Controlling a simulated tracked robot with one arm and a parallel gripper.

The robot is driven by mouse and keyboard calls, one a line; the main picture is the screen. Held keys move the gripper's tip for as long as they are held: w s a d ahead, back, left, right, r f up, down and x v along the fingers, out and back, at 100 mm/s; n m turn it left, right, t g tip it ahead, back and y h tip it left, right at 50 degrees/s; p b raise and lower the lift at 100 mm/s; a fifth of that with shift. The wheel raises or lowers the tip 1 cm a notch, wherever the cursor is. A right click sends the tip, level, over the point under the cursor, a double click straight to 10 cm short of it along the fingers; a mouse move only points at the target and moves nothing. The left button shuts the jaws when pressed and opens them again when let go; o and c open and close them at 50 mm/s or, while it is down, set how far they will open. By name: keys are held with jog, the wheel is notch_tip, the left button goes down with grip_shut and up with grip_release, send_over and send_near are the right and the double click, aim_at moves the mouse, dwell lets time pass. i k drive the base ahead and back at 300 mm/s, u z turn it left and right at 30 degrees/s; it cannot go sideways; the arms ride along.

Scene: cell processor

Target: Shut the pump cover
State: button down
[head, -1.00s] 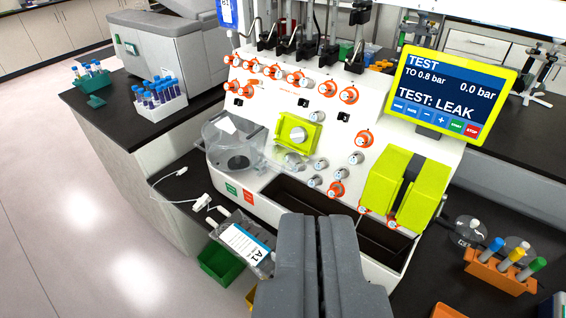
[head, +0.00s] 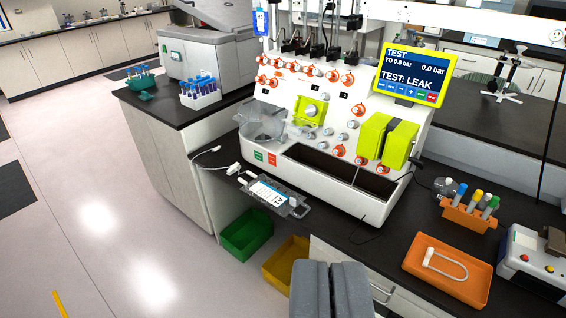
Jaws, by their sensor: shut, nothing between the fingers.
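The white cell processor (head: 335,185) stands on the black bench at centre. On its right front is a lime-green two-part block (head: 388,140) with a dark strip between its halves. A smaller lime-green square unit with a round grey knob (head: 311,109) sits on the middle of the panel. A clear, bowl-like part (head: 262,124) is on the left. I cannot tell for sure which of these is the pump cover. My gripper (head: 330,268) is shut and empty at the bottom centre, well in front of the machine and touching none of them.
A bag labelled A1 (head: 268,195) hangs at the bench edge. Below are a green bin (head: 246,235) and a yellow bin (head: 285,265). At right are an orange tube rack (head: 470,215), an orange tray (head: 450,282) and a white device (head: 535,265).

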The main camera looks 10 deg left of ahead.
aim_at(306, 125)
jog(key=u, duration=0.2)
jog(key=i, duration=1.9)
jog(key=z, duration=0.65)
